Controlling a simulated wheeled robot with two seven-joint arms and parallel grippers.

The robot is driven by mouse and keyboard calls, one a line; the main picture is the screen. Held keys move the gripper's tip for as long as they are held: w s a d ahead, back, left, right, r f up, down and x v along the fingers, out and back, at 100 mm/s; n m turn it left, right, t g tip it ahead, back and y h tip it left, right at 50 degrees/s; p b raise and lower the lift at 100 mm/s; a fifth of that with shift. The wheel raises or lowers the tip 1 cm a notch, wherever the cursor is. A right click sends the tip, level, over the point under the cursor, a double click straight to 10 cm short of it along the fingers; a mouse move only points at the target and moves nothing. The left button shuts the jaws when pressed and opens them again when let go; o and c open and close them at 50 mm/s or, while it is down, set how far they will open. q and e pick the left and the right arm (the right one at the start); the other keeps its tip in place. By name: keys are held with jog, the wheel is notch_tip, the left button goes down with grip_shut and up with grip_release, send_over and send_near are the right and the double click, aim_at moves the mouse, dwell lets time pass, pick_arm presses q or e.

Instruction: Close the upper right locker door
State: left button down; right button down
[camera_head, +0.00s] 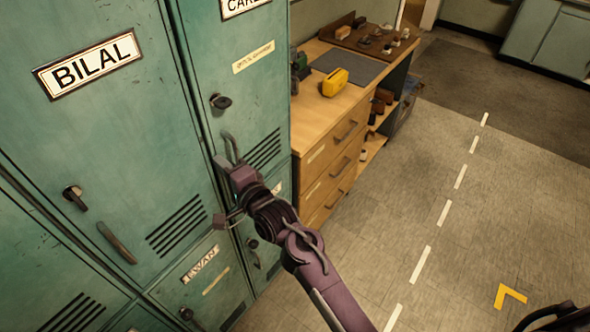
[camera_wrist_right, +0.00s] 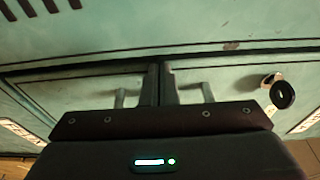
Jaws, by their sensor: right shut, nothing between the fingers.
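The upper right locker door (camera_head: 247,110) is green, with a cut-off name plate (camera_head: 244,6), a dark lock knob (camera_head: 220,101) and a looped handle (camera_head: 230,146). It looks flush with the locker front, or nearly so; a small gap cannot be told. My right gripper (camera_head: 226,168), on a purple arm from the lower right, is at the door's lower left, just below the handle. Whether it touches cannot be told. In the right wrist view its fingers (camera_wrist_right: 160,72) are together and empty, close to green locker fronts. My left gripper is not in view.
The BILAL door (camera_head: 105,130) stands to the left and the EWAN door (camera_head: 200,285) below. A wooden drawer bench (camera_head: 330,125), holding a yellow object (camera_head: 335,82), adjoins the lockers on the right. The tiled floor (camera_head: 440,190) is open farther right.

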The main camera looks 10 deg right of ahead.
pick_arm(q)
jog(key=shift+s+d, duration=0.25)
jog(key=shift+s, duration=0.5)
pick_arm(e)
jog(key=shift+w+a+r, duration=0.1)
jog(key=shift+r, duration=0.3)
